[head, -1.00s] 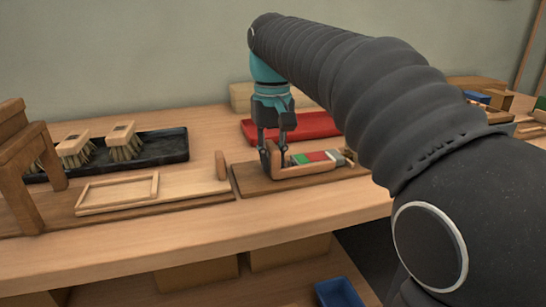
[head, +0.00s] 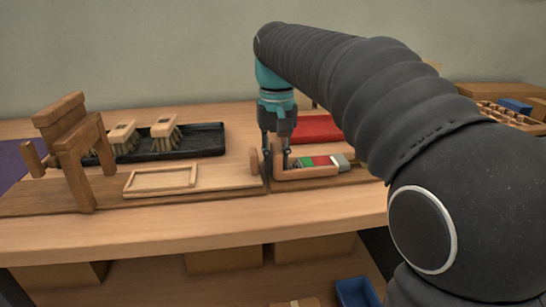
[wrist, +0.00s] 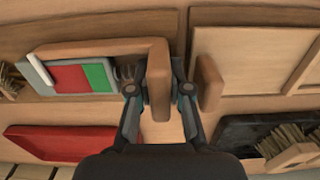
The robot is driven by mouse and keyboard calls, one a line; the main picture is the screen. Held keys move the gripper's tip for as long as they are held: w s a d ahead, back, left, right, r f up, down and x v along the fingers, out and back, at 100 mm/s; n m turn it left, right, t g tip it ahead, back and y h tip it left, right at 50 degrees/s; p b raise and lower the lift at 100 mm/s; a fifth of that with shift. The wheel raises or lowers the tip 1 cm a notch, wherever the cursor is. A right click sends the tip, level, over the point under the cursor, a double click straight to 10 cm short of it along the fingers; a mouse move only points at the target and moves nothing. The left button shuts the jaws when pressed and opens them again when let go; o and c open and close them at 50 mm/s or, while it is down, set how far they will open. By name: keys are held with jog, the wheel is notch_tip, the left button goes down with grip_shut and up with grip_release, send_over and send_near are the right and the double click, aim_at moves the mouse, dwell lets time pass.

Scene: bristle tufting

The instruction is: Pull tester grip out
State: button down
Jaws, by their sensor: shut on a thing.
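The tester is an L-shaped wooden piece with a green and red strip (head: 318,161) lying on a low brown board. Its upright wooden grip (head: 277,160) stands at the left end in the head view. My gripper (head: 276,150) points down and is shut on this grip. In the wrist view the grip (wrist: 158,85) lies between the fingertips of my gripper (wrist: 157,92), and the strip (wrist: 80,77) runs off to the left, with a pale bar at its far end. A rounded wooden post (head: 254,162) stands close beside the grip; it also shows in the wrist view (wrist: 209,83).
A black tray (head: 205,140) with brushes and a wooden stand (head: 72,150) are at the left. A shallow wooden frame (head: 160,190) lies in front of the tray. A red tray (head: 318,128) lies behind the tester. Crates (head: 510,115) stand at the right.

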jog(key=c, duration=1.1)
grip_release()
jog(key=shift+d, duration=0.1)
jog(key=shift+r, duration=4)
